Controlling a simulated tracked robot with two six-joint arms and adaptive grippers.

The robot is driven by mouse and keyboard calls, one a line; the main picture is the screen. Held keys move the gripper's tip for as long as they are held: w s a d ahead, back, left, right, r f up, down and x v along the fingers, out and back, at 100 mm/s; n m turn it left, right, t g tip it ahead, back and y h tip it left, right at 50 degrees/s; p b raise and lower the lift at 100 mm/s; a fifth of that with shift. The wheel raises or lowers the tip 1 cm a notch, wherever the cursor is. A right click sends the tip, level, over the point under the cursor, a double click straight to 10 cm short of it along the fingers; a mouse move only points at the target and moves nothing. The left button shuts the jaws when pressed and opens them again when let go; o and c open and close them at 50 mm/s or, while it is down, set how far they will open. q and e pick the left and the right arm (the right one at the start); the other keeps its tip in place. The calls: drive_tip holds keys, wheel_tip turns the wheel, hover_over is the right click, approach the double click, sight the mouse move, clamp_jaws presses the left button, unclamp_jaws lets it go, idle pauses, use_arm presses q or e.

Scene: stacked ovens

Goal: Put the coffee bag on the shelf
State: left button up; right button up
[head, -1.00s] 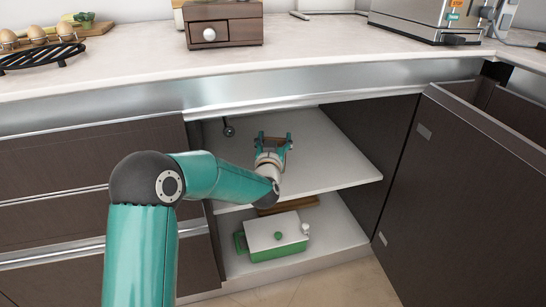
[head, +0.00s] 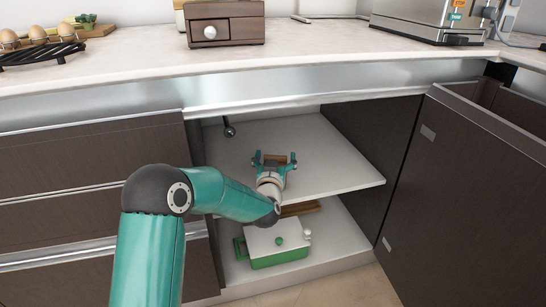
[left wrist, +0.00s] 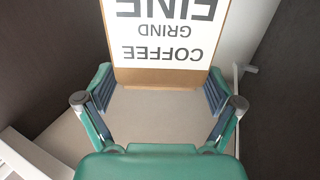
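The coffee bag is brown with a white label. It shows between the fingertips of my left gripper in the head view (head: 276,159) and in the left wrist view (left wrist: 160,62), where its printing is upside down. My left gripper (head: 273,162) is inside the open cabinet, over the upper shelf (head: 330,168). Its fingers are spread wide, with the tips against the two sides of the bag. Whether the bag touches the shelf cannot be told. My right gripper is out of view.
A green box with a white lid (head: 275,240) and a brown board (head: 300,209) are on the lower shelf. The cabinet door (head: 465,190) stands open at the right. The upper shelf has free room around the bag.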

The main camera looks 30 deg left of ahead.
use_arm(q)
drive_tip(key=shift+r, duration=0.1)
drive_tip(key=shift+s, duration=0.15)
drive_tip(key=p+v, duration=0.3)
drive_tip(key=v, duration=0.9)
drive_tip(key=s+d+f+m+g+h, duration=0.1)
drive_tip(key=s+d+f+g+h, duration=0.2)
drive_tip(key=f, duration=0.5)
drive_tip(key=s+d+f+m+g+h, duration=0.1)
drive_tip(key=d+f+h, duration=0.1)
drive_tip(key=d+f, duration=0.45)
drive_tip(key=s+d+f+g+h, duration=0.2)
drive_tip(key=d+f+h, duration=0.15)
drive_tip(key=f, duration=0.45)
drive_tip(key=s+d+f+g+h, duration=0.1)
drive_tip(key=s+d+f+g, duration=0.2)
drive_tip(key=s, duration=0.3)
drive_tip(key=s+d+f+g+h, duration=0.1)
drive_tip(key=s+d+f+g, duration=0.2)
drive_tip(key=s+f, duration=0.2)
drive_tip(key=s+d+f+m+g+h, duration=0.1)
drive_tip(key=s+d+f+g, duration=0.2)
drive_tip(key=s, duration=0.5)
drive_tip(key=shift+s+d+f+h, duration=0.35)
drive_tip(key=shift+s+d+f, duration=0.05)
drive_tip(key=shift+f, duration=0.2)
